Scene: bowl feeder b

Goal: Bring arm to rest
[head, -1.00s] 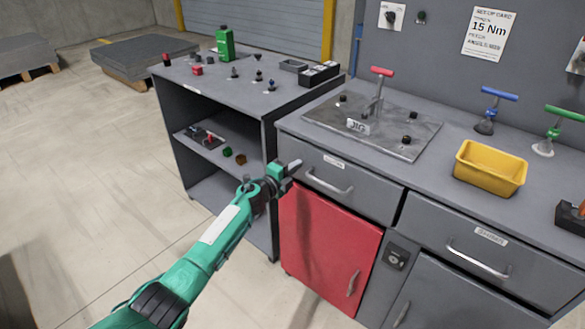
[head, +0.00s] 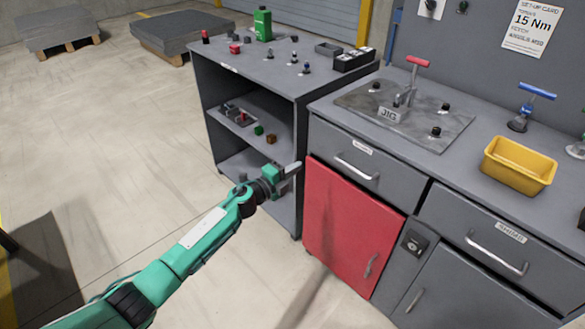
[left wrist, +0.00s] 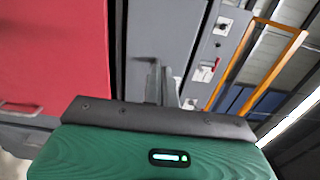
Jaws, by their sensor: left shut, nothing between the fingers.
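My left arm (head: 185,252) is green and reaches in from the lower left in the head view. My left gripper (head: 292,168) is shut and empty, held in the air in front of the shelf unit and just left of the red cabinet door. In the left wrist view the green gripper body fills the bottom, and its grey fingers (left wrist: 160,85) show close together with nothing between them. My right gripper is in neither view.
The red door (head: 350,220) and the grey bench are right of the gripper. A yellow bin (head: 518,168) and the jig plate (head: 400,110) are on the bench. Open floor lies left.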

